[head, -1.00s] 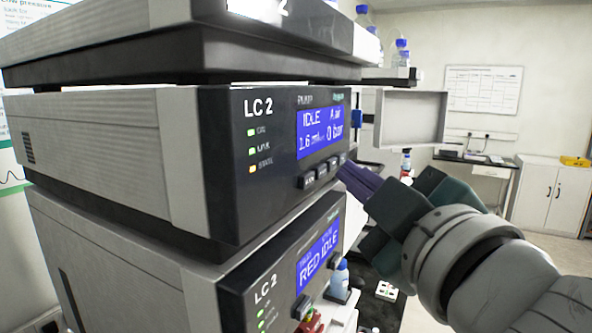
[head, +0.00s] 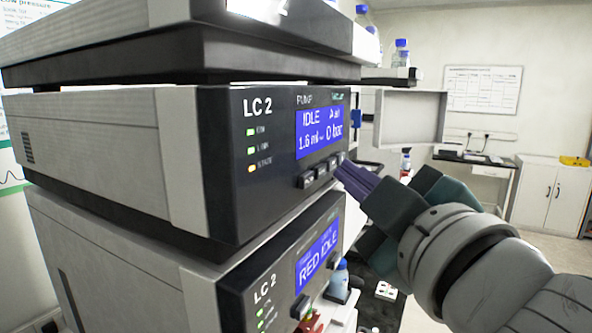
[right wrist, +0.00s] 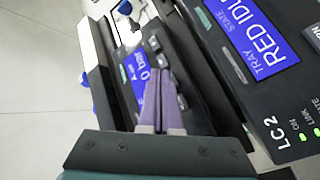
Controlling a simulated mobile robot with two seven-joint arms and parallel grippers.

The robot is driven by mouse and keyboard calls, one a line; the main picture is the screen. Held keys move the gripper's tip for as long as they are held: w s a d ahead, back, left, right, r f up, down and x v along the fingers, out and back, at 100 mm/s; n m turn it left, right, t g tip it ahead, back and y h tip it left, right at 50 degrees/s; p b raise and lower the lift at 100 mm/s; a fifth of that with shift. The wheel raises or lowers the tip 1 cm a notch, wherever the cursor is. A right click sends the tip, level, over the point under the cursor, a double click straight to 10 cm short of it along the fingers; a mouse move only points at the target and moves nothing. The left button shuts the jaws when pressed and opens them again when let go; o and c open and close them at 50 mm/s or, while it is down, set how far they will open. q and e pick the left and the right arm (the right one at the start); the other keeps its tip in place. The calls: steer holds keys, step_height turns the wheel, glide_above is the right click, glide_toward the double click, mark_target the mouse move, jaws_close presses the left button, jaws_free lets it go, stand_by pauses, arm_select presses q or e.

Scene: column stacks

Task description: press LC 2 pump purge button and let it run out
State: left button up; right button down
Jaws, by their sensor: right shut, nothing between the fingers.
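The LC 2 pump (head: 222,165) is a dark-fronted module in the middle of the stack. Its blue screen (head: 320,132) reads IDLE, 1.6 ml and 0 bar. A row of small dark buttons (head: 318,173) sits below the screen; their labels are too small to read. My right gripper (head: 345,172) is shut and empty, its purple fingertips at the right end of the button row. In the right wrist view the fingers (right wrist: 160,85) point at the pump front beside the buttons (right wrist: 158,48). I cannot tell whether they touch a button. My left gripper is not in view.
Below the pump is another LC 2 module with a screen (head: 318,256) reading RED IDLE. A bottle (head: 339,279) with a blue cap stands beside it. An open door panel (head: 411,118) juts out behind my right gripper. White cabinets (head: 551,196) stand farther back.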

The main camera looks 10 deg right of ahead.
steer(key=shift+w+a, duration=0.15)
steer(key=shift+a, duration=0.1)
steer(key=shift+w+a, duration=0.25)
steer(key=shift+a, duration=0.1)
stand_by(0.7)
steer(key=shift+s+d, duration=0.1)
stand_by(0.4)
steer(key=shift+s+d, duration=0.4)
steer(key=shift+d, duration=0.2)
steer(key=shift+s+d+p, duration=0.4)
steer(key=shift+s+d, duration=0.3)
steer(key=shift+d, duration=0.35)
steer(key=shift+s+d+p, duration=0.4)
steer(key=shift+s+d, duration=0.3)
steer(key=shift+d, duration=0.3)
